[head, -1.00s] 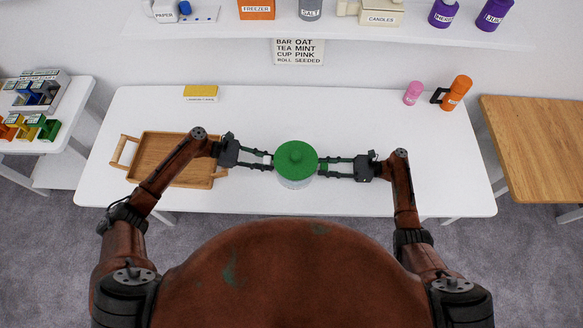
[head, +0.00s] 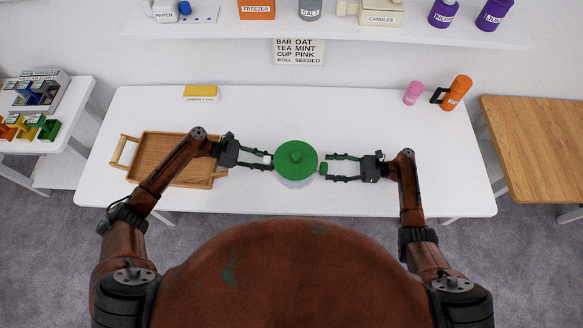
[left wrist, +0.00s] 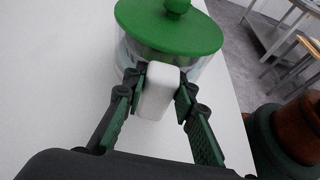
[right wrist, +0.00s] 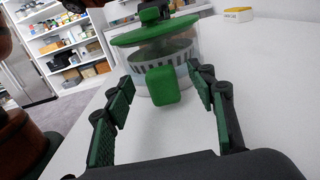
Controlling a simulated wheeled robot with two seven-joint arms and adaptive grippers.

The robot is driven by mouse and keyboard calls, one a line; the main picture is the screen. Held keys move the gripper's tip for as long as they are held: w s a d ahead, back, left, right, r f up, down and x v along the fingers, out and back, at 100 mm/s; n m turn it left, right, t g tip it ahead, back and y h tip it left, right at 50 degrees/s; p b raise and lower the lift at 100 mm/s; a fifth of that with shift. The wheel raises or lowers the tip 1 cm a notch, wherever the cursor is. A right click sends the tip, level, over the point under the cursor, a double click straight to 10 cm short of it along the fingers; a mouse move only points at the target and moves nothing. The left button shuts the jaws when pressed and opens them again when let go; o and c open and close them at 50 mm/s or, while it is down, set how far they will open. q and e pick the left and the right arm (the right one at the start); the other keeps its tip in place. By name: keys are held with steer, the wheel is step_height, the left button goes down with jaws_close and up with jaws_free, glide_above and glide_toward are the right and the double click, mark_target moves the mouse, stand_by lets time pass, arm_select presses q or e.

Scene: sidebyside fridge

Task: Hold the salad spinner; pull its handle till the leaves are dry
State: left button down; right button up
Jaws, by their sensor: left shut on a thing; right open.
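The salad spinner (head: 296,155) stands upright on the white table, with a green knobbed lid and a clear bowl. My left gripper (head: 271,161) is shut on its white side grip (left wrist: 158,90), seen in the left wrist view. The green pull handle (right wrist: 162,86) sits at the bowl's other side; it also shows in the head view (head: 323,168). My right gripper (head: 327,168) is open, its fingertips just short of the handle, with the handle in line with the gap between them.
A wooden tray (head: 147,150) lies left of the spinner, under my left arm. A yellow box (head: 201,93) stands at the back left. A pink cup (head: 413,93) and an orange mug (head: 456,92) stand at the back right. The table behind the spinner is clear.

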arm_select(q)
steer(key=shift+r, duration=0.1)
arm_select(e)
steer(key=shift+d, duration=2.2)
arm_select(q)
steer(key=c, duration=1.5)
jaws_free()
steer(key=v, duration=1.2)
arm_select(e)
steer(key=shift+s, duration=0.1)
